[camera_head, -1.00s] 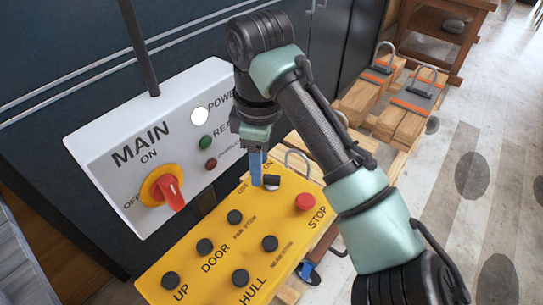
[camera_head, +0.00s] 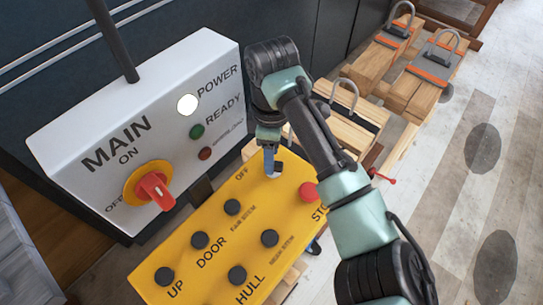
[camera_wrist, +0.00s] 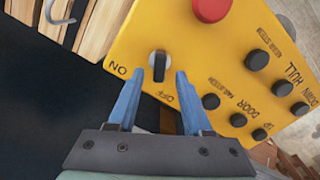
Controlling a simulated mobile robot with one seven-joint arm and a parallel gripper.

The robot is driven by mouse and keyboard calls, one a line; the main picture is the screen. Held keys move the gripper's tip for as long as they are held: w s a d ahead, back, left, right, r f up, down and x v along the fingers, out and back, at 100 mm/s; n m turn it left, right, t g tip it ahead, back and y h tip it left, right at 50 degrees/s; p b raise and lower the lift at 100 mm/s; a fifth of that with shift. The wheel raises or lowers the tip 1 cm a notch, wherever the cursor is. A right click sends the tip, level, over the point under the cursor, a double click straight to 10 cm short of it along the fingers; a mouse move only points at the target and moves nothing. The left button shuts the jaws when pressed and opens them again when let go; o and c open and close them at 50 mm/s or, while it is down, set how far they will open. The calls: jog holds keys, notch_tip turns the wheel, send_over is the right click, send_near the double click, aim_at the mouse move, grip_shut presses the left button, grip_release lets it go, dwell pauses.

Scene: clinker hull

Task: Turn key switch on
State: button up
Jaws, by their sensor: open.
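The key switch (camera_wrist: 158,62) is a black key-like knob on a pale round base, set in the yellow control panel (camera_wrist: 215,50). In the wrist view its long side runs up and down the picture, between the ON label and the OFF label. My gripper (camera_wrist: 160,74) is open, with its two blue fingertips left and right of the switch's lower end in that view. I cannot tell whether they touch it. In the head view my gripper (camera_head: 268,160) stands over the far end of the panel, and its fingers partly hide the switch (camera_head: 275,169).
A red stop button (camera_head: 308,192) and several black buttons sit on the same panel. A grey MAIN box (camera_head: 75,125) with a red rotary handle (camera_head: 155,190) and a lit white lamp (camera_head: 187,105) stands to the left. Wooden blocks with metal shackles lie behind.

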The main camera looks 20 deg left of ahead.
jog(key=shift+f, duration=1.25)
grip_shut()
